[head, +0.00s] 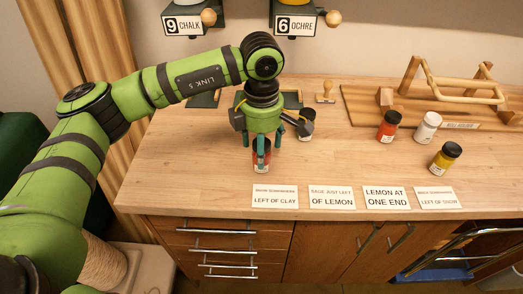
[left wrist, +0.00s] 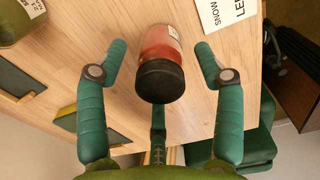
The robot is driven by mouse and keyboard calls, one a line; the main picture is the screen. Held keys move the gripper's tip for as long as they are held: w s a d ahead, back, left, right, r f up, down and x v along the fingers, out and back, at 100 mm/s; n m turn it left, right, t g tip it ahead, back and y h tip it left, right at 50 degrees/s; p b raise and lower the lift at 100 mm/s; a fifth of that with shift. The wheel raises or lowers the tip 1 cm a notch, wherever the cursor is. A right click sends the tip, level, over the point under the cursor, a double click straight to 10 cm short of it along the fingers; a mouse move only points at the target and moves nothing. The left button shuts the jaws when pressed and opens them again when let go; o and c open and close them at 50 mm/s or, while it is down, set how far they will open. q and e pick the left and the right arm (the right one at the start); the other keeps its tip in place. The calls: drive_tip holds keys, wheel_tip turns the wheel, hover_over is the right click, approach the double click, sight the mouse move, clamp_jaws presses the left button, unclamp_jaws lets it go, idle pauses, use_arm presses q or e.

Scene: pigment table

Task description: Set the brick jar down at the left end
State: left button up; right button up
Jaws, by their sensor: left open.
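A brick-red jar (head: 261,157) with a black lid stands on the wooden table near its front left, behind the leftmost card. It also shows in the left wrist view (left wrist: 161,48), lid (left wrist: 160,82) toward me. My left gripper (head: 262,145) is right above it, pointing down. In the left wrist view its fingers (left wrist: 160,62) are spread on both sides of the jar, with a gap on each side. The gripper is open and holds nothing. My right gripper is not in view.
An orange-red jar (head: 388,126), a white jar (head: 427,127) and a yellow jar (head: 445,157) stand at the right. A dark-lidded jar (head: 306,121) is partly hidden behind my gripper. Several cards (head: 332,197) line the front edge. A wooden rack (head: 430,98) stands at the back right.

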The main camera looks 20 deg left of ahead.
use_arm(q)
wheel_tip(320, 180, up, 10)
drive_tip(key=shift+r+b, duration=0.15)
drive_tip(key=shift+b, duration=0.8)
